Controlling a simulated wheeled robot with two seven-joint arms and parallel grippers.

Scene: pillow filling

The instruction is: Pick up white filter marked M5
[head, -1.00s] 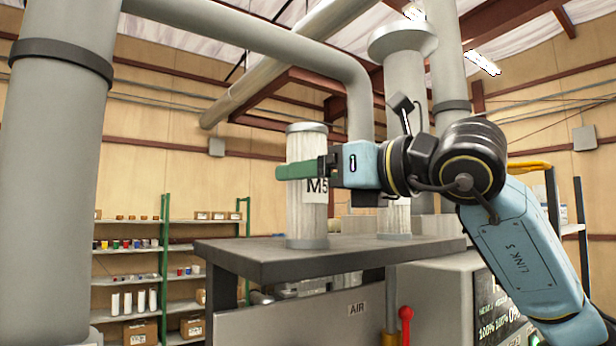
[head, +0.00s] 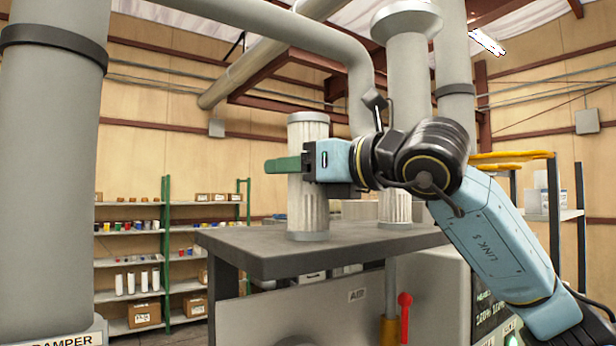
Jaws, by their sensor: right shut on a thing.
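A white ribbed filter (head: 309,207) with grey end caps stands upright at the near part of the dark table top (head: 345,243). I cannot tell whether its base touches the table. No M5 mark shows on its visible side now. My right gripper (head: 290,163) comes in from the right and is shut on the filter's upper half, with a green finger reaching across it. My left gripper is not in view.
A second white ribbed filter (head: 395,208) stands behind, under a grey pipe (head: 408,85). A thick grey pipe (head: 52,170) fills the left. Green-posted shelves (head: 128,262) hold small goods at the back. A red lever (head: 405,312) stands in front of the table.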

